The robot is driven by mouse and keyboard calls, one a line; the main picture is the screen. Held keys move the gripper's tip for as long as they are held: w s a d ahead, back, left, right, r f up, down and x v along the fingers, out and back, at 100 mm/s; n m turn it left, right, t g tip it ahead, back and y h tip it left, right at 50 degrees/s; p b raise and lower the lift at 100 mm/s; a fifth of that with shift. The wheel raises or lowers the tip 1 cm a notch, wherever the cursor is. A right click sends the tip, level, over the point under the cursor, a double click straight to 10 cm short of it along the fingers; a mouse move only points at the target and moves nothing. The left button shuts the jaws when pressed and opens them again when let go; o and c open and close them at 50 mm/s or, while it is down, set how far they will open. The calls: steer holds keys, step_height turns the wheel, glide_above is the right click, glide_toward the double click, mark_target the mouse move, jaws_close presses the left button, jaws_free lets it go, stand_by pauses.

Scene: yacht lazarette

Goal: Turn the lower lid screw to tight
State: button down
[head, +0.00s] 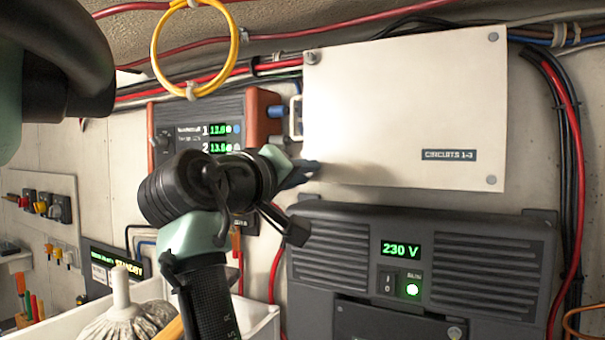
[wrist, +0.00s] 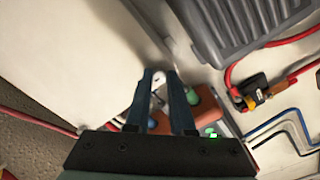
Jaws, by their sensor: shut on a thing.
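The pale box lid (head: 405,110), labelled "CIRCUITS 1-3", is on the wall, flat and apparently seated. My gripper (head: 306,171) is at its lower left corner, with its dark fingers coming in from the left. In the wrist view the two blue-grey fingers (wrist: 160,78) are shut on a small pale piece, the lower lid screw (wrist: 157,81). The fingers cover most of it, so its turn angle cannot be read. The upper lid screw (head: 311,58) shows at the top left corner. The lid (wrist: 65,55) fills the left of the wrist view.
The dark ribbed 230 V unit (head: 420,275) stands close below the lid. The orange-ended display unit (head: 205,125) and a white handle (head: 296,118) are close on the left. A yellow cable loop (head: 236,50) hangs above my arm. A white bin (head: 262,318) stands below.

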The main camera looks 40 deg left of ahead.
steer(key=shift+r+m, duration=0.1)
steer(key=shift+m, duration=0.2)
steer(key=c, duration=0.8)
jaws_free()
steer(key=shift+o, duration=0.2)
